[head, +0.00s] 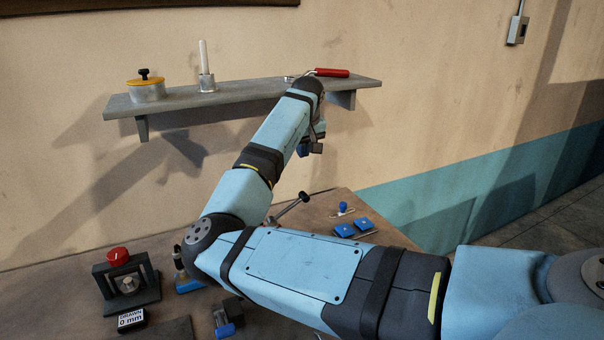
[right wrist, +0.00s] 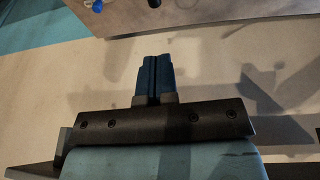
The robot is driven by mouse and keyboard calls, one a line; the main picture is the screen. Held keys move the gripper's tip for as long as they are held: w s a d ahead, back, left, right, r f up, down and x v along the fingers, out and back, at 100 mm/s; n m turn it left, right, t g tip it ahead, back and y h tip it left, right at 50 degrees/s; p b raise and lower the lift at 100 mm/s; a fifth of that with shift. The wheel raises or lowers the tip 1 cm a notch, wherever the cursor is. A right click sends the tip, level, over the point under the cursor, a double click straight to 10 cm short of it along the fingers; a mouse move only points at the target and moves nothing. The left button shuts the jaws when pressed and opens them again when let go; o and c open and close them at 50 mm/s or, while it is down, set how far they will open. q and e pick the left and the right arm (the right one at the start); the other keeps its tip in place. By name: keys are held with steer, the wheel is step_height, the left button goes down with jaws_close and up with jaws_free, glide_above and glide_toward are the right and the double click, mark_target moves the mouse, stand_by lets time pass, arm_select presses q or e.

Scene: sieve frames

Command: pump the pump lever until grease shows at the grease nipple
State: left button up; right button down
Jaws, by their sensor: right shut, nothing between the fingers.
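The pump lever (head: 291,206) is a thin dark rod with a round black knob, rising at a slant from behind my right arm above the bench. Its lower end and any pump body are hidden by the arm. I cannot make out the grease nipple or any grease. My right gripper (head: 304,150) hangs just below the wall shelf, above and apart from the lever knob. In the right wrist view its blue fingers (right wrist: 154,80) are together and hold nothing. My left gripper is not in view.
The shelf (head: 230,93) holds a yellow-lidded pot (head: 147,88), a white rod in a holder (head: 205,70) and a red-handled tool (head: 331,73). On the bench (head: 325,210) stand a red-knobbed device (head: 118,256), a "DRAWN 0 mm" display (head: 131,319) and blue pieces (head: 344,230).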

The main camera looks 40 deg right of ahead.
mark_target(303, 193)
steer(key=x, duration=0.4)
steer(key=s+p+x, duration=0.1)
steer(key=x, duration=0.4)
steer(key=p+x, duration=0.1)
steer(key=x, duration=0.3)
steer(key=shift+s+d+f, duration=0.1)
steer(key=shift+s+f, duration=0.05)
steer(key=shift+f, duration=0.2)
steer(key=shift+d, duration=0.1)
